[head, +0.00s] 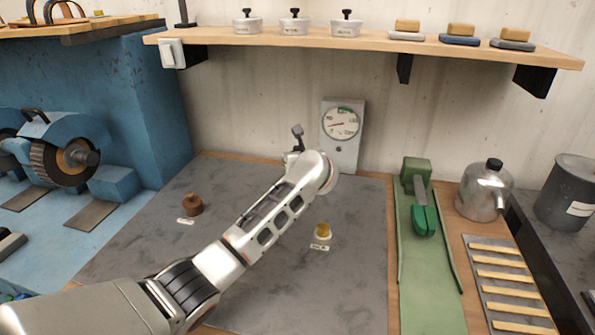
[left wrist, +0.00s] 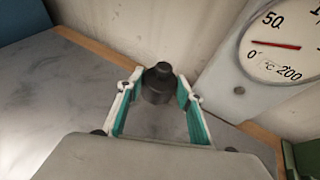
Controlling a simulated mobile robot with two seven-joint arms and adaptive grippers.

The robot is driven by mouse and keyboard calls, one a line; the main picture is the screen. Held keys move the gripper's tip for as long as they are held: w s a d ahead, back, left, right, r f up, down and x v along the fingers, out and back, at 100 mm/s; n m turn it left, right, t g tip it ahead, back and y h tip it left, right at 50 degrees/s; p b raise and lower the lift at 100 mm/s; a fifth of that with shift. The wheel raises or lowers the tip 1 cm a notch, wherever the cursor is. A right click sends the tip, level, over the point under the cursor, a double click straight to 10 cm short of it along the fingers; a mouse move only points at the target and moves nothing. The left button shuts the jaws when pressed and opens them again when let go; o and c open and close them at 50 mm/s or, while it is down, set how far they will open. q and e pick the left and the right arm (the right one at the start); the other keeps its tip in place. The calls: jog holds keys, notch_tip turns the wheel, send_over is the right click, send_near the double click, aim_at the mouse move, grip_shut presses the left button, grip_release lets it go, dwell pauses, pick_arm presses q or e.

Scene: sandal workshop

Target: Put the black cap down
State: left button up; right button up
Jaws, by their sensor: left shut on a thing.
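My left gripper (head: 298,148) is at the back middle of the grey mat (head: 140,235), mostly hidden behind its own wrist in the head view. It is shut on the black cap (left wrist: 158,84), which is a dark stepped cylinder with a narrower top. The cap is upright between the green-padded fingers (left wrist: 158,100) in the left wrist view. In the head view a dark part of the cap (head: 298,131) shows above the gripper. I cannot tell whether its underside touches the mat. My right gripper is not in view.
A dial gauge (head: 342,145) stands close to the right of the gripper. A brown cap (head: 192,205) and a yellow-topped piece (head: 323,231) are on the mat, each by a label. A shelf (head: 380,39) hangs above. A green tool (head: 419,195) and kettle (head: 484,192) are right.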

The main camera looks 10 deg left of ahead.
pick_arm(q)
jog(key=shift+f, duration=2.25)
jog(key=shift+f, duration=0.1)
jog(key=shift+f+b, duration=0.15)
jog(key=shift+b, duration=0.15)
jog(key=o, duration=1)
jog(key=shift+o, duration=0.2)
